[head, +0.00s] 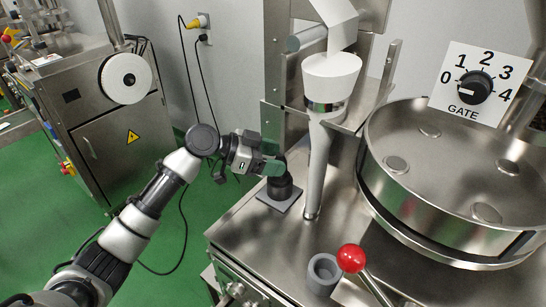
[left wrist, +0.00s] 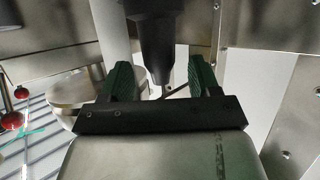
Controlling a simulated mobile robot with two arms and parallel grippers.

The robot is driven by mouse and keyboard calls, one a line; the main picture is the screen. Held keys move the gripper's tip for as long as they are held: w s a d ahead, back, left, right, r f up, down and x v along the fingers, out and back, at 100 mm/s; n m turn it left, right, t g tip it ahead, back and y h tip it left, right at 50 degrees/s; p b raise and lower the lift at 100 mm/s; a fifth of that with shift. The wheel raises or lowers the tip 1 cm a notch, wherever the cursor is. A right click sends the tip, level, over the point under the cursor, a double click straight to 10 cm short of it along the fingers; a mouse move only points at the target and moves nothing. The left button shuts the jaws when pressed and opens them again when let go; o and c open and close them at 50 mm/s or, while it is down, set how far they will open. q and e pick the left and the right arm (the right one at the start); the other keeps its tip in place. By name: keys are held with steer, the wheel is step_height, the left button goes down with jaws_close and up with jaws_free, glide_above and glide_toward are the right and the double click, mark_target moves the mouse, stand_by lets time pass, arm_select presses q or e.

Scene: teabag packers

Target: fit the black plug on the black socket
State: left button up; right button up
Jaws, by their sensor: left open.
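A black round piece (head: 281,188) stands upright on a small grey square plate (head: 279,197) at the left end of the steel worktop. My left gripper (head: 272,166) is at its upper part and covers some of it. In the left wrist view a black tapered body (left wrist: 158,45) comes down between the two green fingers (left wrist: 160,83). The fingers stand apart, with a gap on both sides of it. I cannot tell from these frames which part is plug and which is socket, or whether they are joined. My right gripper is not in view.
A white funnel tube (head: 321,130) stands close right of my gripper. A round steel pan (head: 440,215) and a GATE dial (head: 475,87) are farther right. A grey ring (head: 322,274) and a red-knobbed lever (head: 351,258) stand in front. A yellow plug (head: 193,23) is at the wall.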

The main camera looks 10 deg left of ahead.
arm_select(q)
steer(key=b+v, duration=0.2)
steer(key=v, duration=0.8)
steer(key=shift+a+r+b, duration=0.15)
steer(key=shift+a+b, duration=0.15)
steer(key=shift+s, duration=0.1)
